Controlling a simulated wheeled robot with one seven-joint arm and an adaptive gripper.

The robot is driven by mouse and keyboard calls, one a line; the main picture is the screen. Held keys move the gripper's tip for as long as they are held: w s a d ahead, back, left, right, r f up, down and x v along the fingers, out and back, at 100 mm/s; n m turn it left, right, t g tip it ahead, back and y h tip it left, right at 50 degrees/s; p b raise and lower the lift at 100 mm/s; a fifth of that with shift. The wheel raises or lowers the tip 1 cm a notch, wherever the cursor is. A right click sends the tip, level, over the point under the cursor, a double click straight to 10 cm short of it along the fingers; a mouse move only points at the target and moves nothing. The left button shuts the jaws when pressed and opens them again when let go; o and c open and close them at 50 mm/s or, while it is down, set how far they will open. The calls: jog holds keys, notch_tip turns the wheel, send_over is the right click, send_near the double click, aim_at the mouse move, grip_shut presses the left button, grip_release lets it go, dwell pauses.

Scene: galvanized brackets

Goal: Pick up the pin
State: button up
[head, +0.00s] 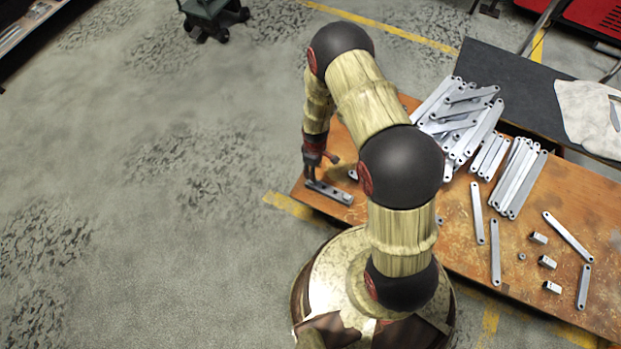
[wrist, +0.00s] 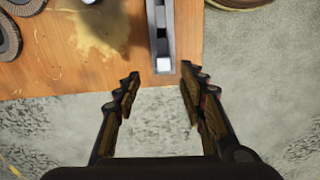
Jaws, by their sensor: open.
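A narrow grey metal channel (head: 330,192) lies on the wooden table near its left corner. In the wrist view the channel (wrist: 171,40) runs up the picture, with small pale pieces inside it. One pale block (wrist: 163,64) sits at its near end; I cannot tell whether this is the pin. My gripper (wrist: 160,78) is open and empty. Its two fingers stand apart on either side of the channel's near end in the wrist view. In the head view my gripper (head: 314,174) points down close over the channel's left end; contact cannot be told.
The wooden table (head: 560,190) holds a pile of galvanized brackets (head: 465,110), a row of bars (head: 520,178) and several small blocks (head: 538,238) to the right. Bare floor (head: 110,240) lies beyond the table's left edge.

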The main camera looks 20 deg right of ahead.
aim_at(312, 183)
jog(key=shift+w+a+f+b, duration=0.1)
jog(key=shift+f+b, duration=0.4)
jog(key=shift+f, duration=0.95)
jog(key=f, duration=0.1)
jog(key=f+b, duration=0.1)
jog(key=f, duration=0.3)
jog(key=shift+a+b, duration=0.3)
jog(key=shift+b, duration=0.1)
jog(key=shift+r, duration=0.1)
jog(key=shift+c, duration=0.8)
jog(key=shift+s, duration=0.2)
grip_shut()
